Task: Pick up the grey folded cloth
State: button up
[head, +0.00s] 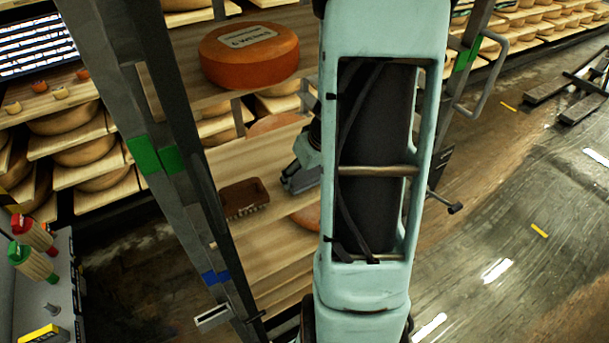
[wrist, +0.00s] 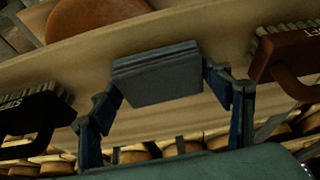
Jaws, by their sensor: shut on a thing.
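The grey folded cloth (wrist: 156,76) shows in the wrist view as a flat, layered block. It sits between the two fingers of my gripper (wrist: 161,73), which are shut on it at its left and right ends. The pale wooden shelf board (wrist: 110,48) lies behind it; I cannot tell whether the cloth still touches the board. In the head view my gripper (head: 300,178) is over the shelf, partly behind my arm, and the cloth cannot be clearly told apart there.
A brown brush (wrist: 292,55) lies to the right of the cloth and a black brush (wrist: 35,112) to the left. The brown brush also shows in the head view (head: 245,199). An orange cheese wheel (head: 249,55) stands on the shelf above. A grey rack post (head: 165,150) stands left.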

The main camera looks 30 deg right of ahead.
aim_at(305, 173)
jog(key=shift+r, duration=0.65)
notch_tip(305, 173, up, 2)
jog(key=shift+r+p, duration=0.25)
jog(key=shift+p, duration=0.55)
jog(key=s+d+r+b, duration=0.1)
jog(key=s+d+r, duration=0.7)
jog(key=s, duration=0.3)
jog(key=shift+s+d+r, duration=0.15)
jog(key=shift+d+r, duration=0.05)
jog(key=shift+r, duration=0.45)
